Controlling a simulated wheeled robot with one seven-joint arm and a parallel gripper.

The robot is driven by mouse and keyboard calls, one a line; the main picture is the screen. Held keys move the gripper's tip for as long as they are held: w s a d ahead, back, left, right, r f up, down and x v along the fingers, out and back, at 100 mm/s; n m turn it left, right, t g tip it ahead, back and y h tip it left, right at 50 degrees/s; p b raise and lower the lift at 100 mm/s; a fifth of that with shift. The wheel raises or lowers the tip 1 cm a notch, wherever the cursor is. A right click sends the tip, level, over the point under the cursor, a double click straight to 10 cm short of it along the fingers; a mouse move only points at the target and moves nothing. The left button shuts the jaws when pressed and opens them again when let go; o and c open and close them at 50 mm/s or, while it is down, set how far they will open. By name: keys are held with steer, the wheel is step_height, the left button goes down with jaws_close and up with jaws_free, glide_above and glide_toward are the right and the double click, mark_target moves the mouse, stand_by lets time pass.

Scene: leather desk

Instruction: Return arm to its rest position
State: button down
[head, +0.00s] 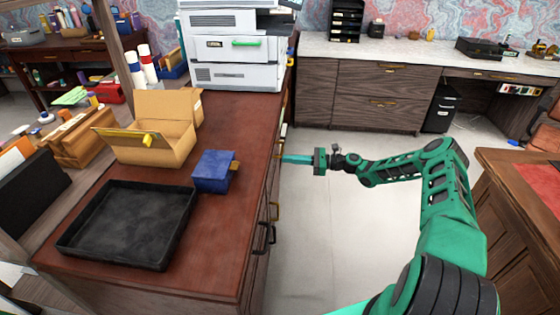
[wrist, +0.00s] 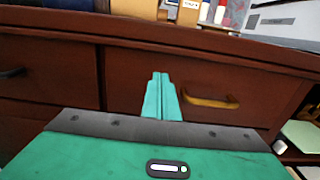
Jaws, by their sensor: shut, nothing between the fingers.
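My green arm reaches from the lower right over the open floor towards the desk's drawer side in the head view. My gripper (head: 284,159) is shut and empty, level with the drawer fronts and to the right of the desk top (head: 225,225). In the wrist view the two teal fingers (wrist: 161,98) lie together with nothing between them. They point at the brown drawer fronts, just left of a brass handle (wrist: 208,98). Whether the fingertips touch the drawer front I cannot tell.
On the desk are a black tray (head: 68,243), a blue box (head: 212,172), an open cardboard box (head: 150,152) and a printer (head: 235,48). A wooden desk (head: 515,215) stands at the right. The floor (head: 330,230) between the desks is clear.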

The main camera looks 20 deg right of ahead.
steer(key=v, duration=0.9)
steer(key=s+a+r+n+g+h, duration=0.5)
steer(key=s+n+g+h, duration=0.15)
steer(key=s+n, duration=0.2)
steer(key=s+d+r+n+g+h, duration=0.1)
steer(key=s+d+r+n+h, duration=0.25)
steer(key=s+r, duration=0.7)
steer(key=s+d+r+n+g+h, duration=0.15)
steer(key=s+d+r+h, duration=0.5)
steer(key=s, duration=0.65)
steer(key=s+r+n+t, duration=0.1)
steer(key=s+r, duration=0.2)
steer(key=s, duration=0.6)
steer(key=s+r+n+t, duration=0.1)
steer(key=s+r, duration=0.1)
steer(key=s, duration=0.8)
steer(key=shift+a+r, duration=0.35)
steer(key=shift+r, duration=0.05)
steer(key=shift+n, duration=0.25)
